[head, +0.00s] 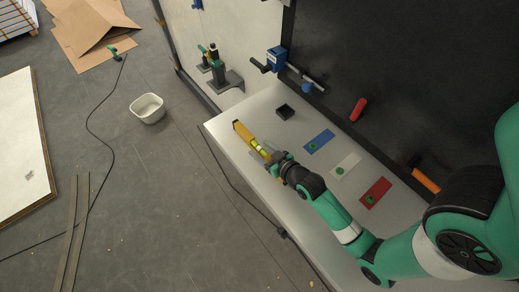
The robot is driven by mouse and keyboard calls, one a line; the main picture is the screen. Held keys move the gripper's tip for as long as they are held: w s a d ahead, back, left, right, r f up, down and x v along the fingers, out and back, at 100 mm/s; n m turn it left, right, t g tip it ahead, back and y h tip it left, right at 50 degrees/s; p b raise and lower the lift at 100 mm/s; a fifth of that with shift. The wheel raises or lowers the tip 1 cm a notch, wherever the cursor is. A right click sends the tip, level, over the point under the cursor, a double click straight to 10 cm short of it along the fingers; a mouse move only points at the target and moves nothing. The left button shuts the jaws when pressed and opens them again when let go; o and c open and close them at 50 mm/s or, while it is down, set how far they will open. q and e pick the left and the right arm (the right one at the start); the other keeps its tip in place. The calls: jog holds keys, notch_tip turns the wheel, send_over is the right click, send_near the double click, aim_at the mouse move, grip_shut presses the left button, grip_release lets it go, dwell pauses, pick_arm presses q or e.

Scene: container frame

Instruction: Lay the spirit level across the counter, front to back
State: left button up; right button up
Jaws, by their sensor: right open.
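The yellow spirit level (243,131) lies on the light grey counter (255,178), near its left end. It runs at a slant from upper left to lower right, and a bright green-yellow vial shows near its middle. My right gripper (272,159) is open at the level's lower right end, with its fingers at or around that part. The gripper hides that end, and I cannot tell whether the fingers touch it. My left gripper is not in view.
A small black tray (285,112) and blue (319,141), white (345,165) and red (376,192) cards lie on the counter. A blue clamp-like fixture (276,58) is behind. A white tub (147,108) stands on the floor, left of the counter.

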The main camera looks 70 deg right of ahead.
jog(key=shift+c, duration=0.3)
grip_shut()
jog(key=shift+r, duration=0.1)
